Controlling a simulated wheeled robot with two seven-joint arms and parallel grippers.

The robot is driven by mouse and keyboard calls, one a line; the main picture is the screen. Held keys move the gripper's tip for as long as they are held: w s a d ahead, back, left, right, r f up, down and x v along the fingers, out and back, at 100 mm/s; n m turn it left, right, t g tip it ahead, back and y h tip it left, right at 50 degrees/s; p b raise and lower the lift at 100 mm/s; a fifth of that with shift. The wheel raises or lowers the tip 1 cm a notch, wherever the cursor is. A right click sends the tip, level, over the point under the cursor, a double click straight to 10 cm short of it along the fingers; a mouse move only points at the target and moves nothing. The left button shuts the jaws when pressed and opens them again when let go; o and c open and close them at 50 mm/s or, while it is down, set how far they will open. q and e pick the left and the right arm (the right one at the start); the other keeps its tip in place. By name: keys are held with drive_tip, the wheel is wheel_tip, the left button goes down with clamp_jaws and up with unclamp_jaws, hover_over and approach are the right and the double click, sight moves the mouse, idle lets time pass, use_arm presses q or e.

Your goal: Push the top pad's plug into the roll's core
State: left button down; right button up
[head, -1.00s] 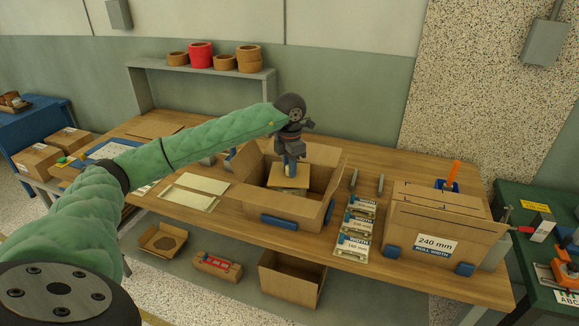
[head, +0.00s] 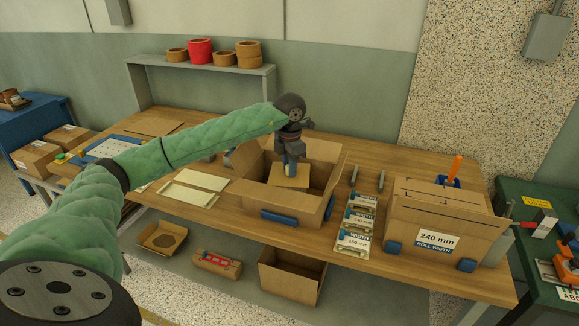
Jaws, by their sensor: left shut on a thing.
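The tan top pad (head: 289,182) lies inside an open cardboard box (head: 297,208) at the middle of the bench. My left gripper (head: 291,172) comes down into the box from above and is shut at the middle of the pad, on what appears to be the pad's grip. The plug and the roll with its core are hidden under the pad and behind the box's front wall, so I cannot tell how far the plug is in the core. My right gripper is not in view.
The box's flaps stand open around my wrist. Pale boards (head: 203,180) lie left of the box. A shelf (head: 210,71) with tape rolls is behind.

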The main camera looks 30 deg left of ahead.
use_arm(q)
drive_tip(key=shift+f, duration=0.1)
idle(0.8)
drive_tip(key=c, duration=1.2)
unclamp_jaws()
drive_tip(key=shift+o, duration=0.2)
wheel_tip(320, 180, up, 6)
drive_tip(key=shift+r+b, duration=0.15)
drive_tip(key=shift+b, duration=1.05)
drive_tip(key=shift+r, duration=0.75)
